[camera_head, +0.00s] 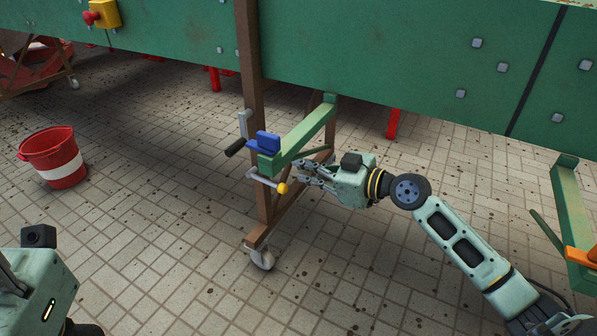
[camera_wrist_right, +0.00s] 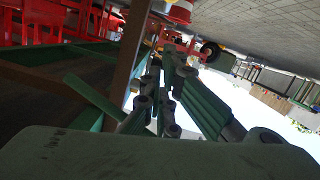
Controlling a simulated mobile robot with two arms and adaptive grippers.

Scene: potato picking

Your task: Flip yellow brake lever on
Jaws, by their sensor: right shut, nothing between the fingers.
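The yellow-tipped brake lever (camera_head: 282,188) is a grey rod ending in a yellow knob. It sits low on the brown leg frame, below a green beam, in the head view. My right gripper (camera_head: 301,172) is just right of the knob, fingers pointing left, shut and empty; I cannot tell if it touches the knob. The right wrist view shows its fingers close together (camera_wrist_right: 166,98), and the lever is not clear there. My left gripper (camera_head: 35,285) shows only in part at the lower left, with its fingertips not visible.
A green beam (camera_head: 308,130) with a blue block (camera_head: 268,142) and black handle (camera_head: 235,147) lies just above the lever. The brown leg (camera_head: 256,85) stands on a caster (camera_head: 262,258). A red-and-white bucket (camera_head: 63,172) stands at left. Tiled floor in front is clear.

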